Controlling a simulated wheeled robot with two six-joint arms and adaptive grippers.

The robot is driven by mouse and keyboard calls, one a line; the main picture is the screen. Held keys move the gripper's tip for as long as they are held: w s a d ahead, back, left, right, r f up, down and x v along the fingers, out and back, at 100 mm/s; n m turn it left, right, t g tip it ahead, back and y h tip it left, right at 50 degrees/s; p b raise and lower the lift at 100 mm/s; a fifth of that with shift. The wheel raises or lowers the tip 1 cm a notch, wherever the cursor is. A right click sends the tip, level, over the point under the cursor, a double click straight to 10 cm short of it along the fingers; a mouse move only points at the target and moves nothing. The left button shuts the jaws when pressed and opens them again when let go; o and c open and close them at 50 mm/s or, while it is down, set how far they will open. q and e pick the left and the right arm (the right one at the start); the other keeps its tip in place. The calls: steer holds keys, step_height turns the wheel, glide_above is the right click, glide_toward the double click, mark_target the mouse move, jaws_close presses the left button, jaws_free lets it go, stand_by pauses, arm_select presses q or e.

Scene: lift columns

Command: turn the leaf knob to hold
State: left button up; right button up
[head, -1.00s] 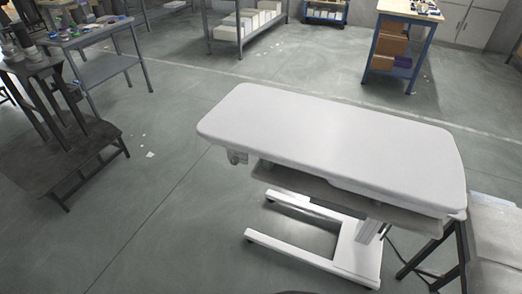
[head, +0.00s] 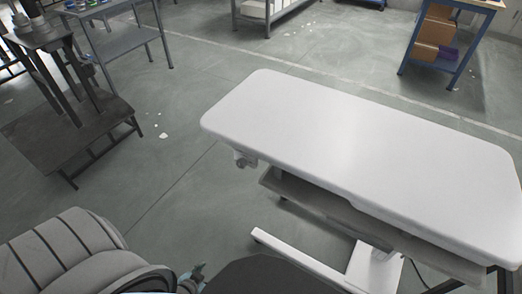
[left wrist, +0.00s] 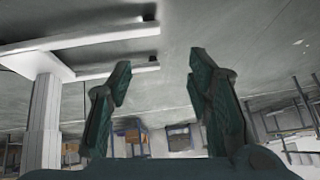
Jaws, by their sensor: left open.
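The white lift table (head: 370,150) stands ahead with a long white top. A small pale fitting (head: 243,160), likely the leaf knob, hangs under the near left corner of its top. It is too small for its setting to be read. My left gripper (head: 193,277) shows partly at the bottom edge of the head view, low and apart from the fitting. In the left wrist view my left gripper (left wrist: 158,75) is open and empty, its dark green fingers wide apart. The knob is not seen there. My right gripper is out of view.
Under the top are a grey panel (head: 330,208) and a white foot bar (head: 300,262). The table's column (left wrist: 44,125) shows in the left wrist view. A dark platform (head: 70,135) stands at left. Floor between it and the table is clear.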

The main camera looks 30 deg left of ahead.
arm_select(q)
steer(key=w+a+r+t+b, duration=0.2)
steer(key=w+t, duration=0.1)
steer(key=w, duration=0.2)
steer(key=w+a+r+t+b, duration=0.2)
steer(key=w+t, duration=0.1)
steer(key=w, duration=0.2)
steer(key=m+t+h+b, duration=0.3)
steer(key=t+b, duration=0.3)
steer(key=t, duration=0.3)
glide_toward(239, 166)
steer(key=s+f, duration=0.2)
steer(key=s, duration=0.1)
steer(key=x, duration=0.8)
steer(key=r+x, duration=0.1)
steer(key=x, duration=0.4)
steer(key=shift+s, duration=0.15)
steer(key=shift+w+r, duration=0.15)
steer(key=shift+w, duration=0.3)
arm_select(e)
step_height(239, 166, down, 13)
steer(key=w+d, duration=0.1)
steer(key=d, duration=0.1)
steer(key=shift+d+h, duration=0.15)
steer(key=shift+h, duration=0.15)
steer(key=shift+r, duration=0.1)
